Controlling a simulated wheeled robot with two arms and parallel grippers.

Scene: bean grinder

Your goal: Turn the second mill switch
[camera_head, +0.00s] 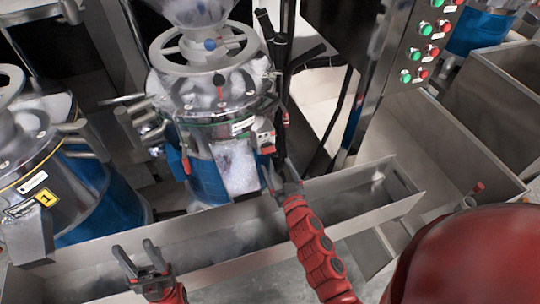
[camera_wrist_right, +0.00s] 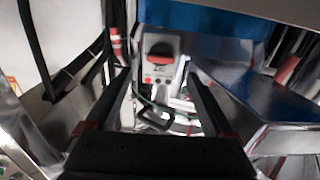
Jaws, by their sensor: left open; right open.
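The second mill (camera_head: 215,95) stands in the middle of the head view, with a steel body, a handwheel on top and a blue lower part. Its switch box (camera_head: 262,140) is on the mill's right side, small and partly hidden by cables there. In the right wrist view the switch (camera_wrist_right: 160,52) is a dark and red knob on a light box, seen ahead between the fingers. My right gripper (camera_head: 279,178) is open, just below and in front of the switch box, apart from the knob as far as I can tell. My left gripper (camera_head: 138,258) is open and empty above the trough.
A long steel trough (camera_head: 395,208) runs in front of the mills. Another mill labelled 1 (camera_head: 45,170) stands at the left. A panel with green and red buttons (camera_head: 425,35) is at the upper right. Black cables (camera_head: 283,55) hang beside the second mill, close to my right gripper.

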